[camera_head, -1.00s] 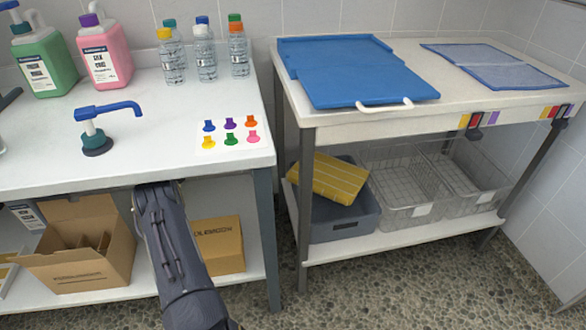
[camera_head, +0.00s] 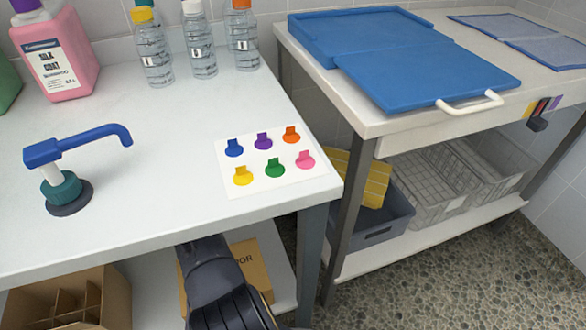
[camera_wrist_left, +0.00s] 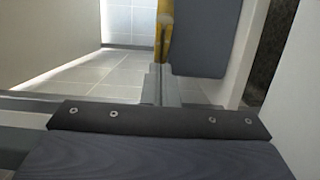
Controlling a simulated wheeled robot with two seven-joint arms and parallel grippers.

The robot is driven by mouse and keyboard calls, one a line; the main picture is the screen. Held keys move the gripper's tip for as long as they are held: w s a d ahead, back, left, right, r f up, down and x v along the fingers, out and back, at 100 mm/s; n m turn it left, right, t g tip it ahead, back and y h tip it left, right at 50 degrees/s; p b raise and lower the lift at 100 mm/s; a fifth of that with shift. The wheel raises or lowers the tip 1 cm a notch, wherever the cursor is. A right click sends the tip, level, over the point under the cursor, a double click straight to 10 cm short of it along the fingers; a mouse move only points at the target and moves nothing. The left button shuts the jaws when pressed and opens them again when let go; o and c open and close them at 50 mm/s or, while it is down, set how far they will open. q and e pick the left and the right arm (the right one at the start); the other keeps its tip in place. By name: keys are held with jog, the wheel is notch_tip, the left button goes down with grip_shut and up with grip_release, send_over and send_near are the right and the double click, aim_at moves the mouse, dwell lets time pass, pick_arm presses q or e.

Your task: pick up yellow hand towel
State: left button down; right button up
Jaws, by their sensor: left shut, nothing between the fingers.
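The yellow hand towel (camera_head: 377,186) is striped and lies partly in a grey bin (camera_head: 382,232) on the lower shelf of the right table. The table's corner and leg hide part of it. In the head view one of my arms reaches under the left table, and its gripper is hidden. In the left wrist view my left gripper (camera_wrist_left: 160,72) is shut and empty. A narrow yellow strip (camera_wrist_left: 164,28) shows beyond its fingertips; I cannot tell whether it is the towel. My right gripper is not in view.
The left table's leg (camera_head: 311,255) and the right table's leg (camera_head: 345,235) stand close to my arm. Wire baskets (camera_head: 440,180) sit right of the bin. A cardboard box (camera_head: 255,268) and a divided box (camera_head: 75,300) are under the left table.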

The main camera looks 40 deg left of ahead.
pick_arm(q)
jog(key=b+x, duration=0.2)
jog(key=x, duration=0.8)
jog(key=shift+f, duration=0.15)
jog(key=shift+d, duration=0.15)
jog(key=d+p, duration=0.1)
jog(key=s+d+p, duration=0.1)
jog(key=d, duration=0.1)
jog(key=s+d, duration=0.1)
jog(key=d, duration=0.1)
jog(key=shift+s+p, duration=0.25)
jog(key=shift+p, duration=0.15)
jog(key=shift+a, duration=0.15)
